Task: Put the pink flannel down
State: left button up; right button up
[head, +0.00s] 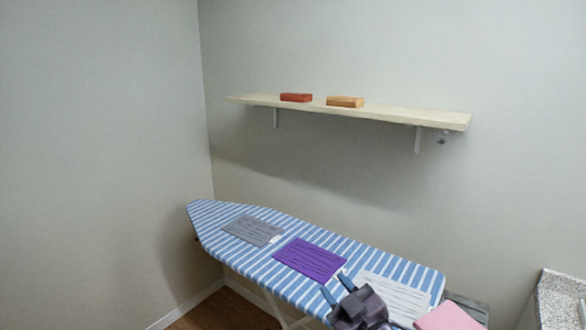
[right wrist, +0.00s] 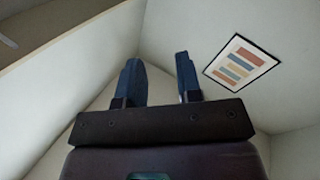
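The pink flannel (head: 450,317) lies flat at the right end of the striped ironing board (head: 313,236), at the bottom edge of the head view and partly cut off by it. My right gripper (head: 335,288) is over the front edge of the board, left of the flannel and apart from it. Its two blue fingers stand apart. The right wrist view also shows this gripper (right wrist: 157,75) open with nothing between the fingers. The flannel does not show in the right wrist view. My left gripper is not in view.
On the board lie a grey cloth (head: 254,230), a purple cloth (head: 309,260) and a white cloth (head: 398,296). A wall shelf (head: 415,115) above holds a red block (head: 296,97) and an orange block (head: 345,102). A speckled counter (head: 562,300) stands at the right.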

jog(key=s+d+f+m+g+h, duration=0.2)
jog(key=s+d+f+m+h, duration=0.2)
jog(key=s+d+f, duration=0.6)
jog(key=s+d+f+m+g+h, duration=0.2)
jog(key=s+d+f+m+h, duration=0.25)
jog(key=d+f, duration=0.6)
jog(key=s+a+f+m+g+b, duration=0.1)
jog(key=s+f, duration=0.6)
jog(key=s, duration=0.2)
jog(key=shift+a+f, duration=0.2)
